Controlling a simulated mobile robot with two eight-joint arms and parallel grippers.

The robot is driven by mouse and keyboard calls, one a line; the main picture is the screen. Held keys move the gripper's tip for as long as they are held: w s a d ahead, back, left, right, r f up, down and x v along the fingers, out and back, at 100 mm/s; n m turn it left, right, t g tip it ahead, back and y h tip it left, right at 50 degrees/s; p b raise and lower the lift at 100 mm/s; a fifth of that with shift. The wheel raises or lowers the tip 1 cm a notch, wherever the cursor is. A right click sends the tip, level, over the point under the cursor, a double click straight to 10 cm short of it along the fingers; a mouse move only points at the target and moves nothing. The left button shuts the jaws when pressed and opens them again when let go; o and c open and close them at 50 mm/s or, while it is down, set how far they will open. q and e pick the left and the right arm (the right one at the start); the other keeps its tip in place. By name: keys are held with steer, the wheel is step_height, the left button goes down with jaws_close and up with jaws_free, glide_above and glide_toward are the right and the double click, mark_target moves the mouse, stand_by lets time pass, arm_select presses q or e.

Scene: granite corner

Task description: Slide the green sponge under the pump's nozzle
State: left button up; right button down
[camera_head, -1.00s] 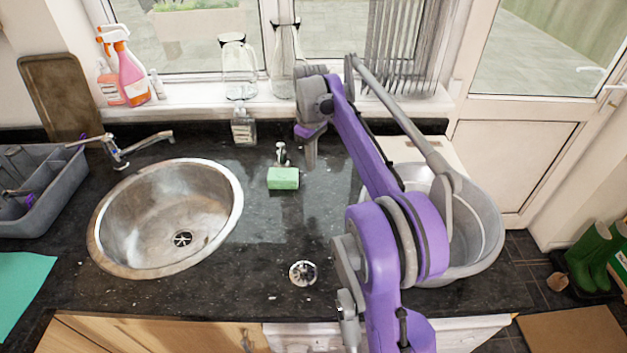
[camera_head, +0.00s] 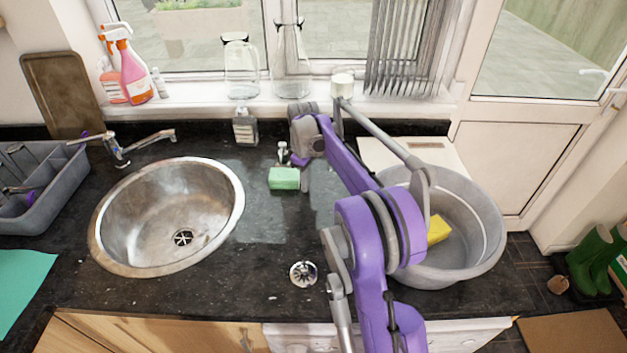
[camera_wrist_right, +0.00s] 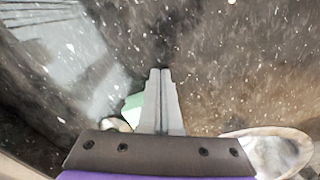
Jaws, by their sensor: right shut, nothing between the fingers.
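The green sponge (camera_head: 284,180) lies on the dark granite worktop, right of the sink. The small pump (camera_head: 283,153) with a metal top stands just behind it, its lower part hidden by the sponge. My right gripper (camera_head: 304,187) is shut and empty, pointing down close to the sponge's right end; I cannot tell whether they touch. In the right wrist view the shut fingers (camera_wrist_right: 160,72) partly hide the sponge (camera_wrist_right: 132,106). My left gripper is not in view.
The round steel sink (camera_head: 168,215) is at left. A clear bottle (camera_head: 245,128) stands behind the worktop's middle. A grey tub (camera_head: 470,255) holding a yellow sponge (camera_head: 438,230) is at right. A round metal drain (camera_head: 303,273) is near the front. The worktop before the sponge is clear.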

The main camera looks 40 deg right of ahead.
mark_target(296, 179)
steer(key=shift+w+a, duration=0.15)
steer(key=shift+w, duration=0.25)
steer(key=shift+w+a+r+p, duration=0.1)
steer(key=shift+w+a+p, duration=0.25)
steer(key=shift+w, duration=0.5)
steer(key=shift+w+a, duration=0.1)
steer(key=shift+w, duration=0.2)
steer(key=shift+s, duration=0.2)
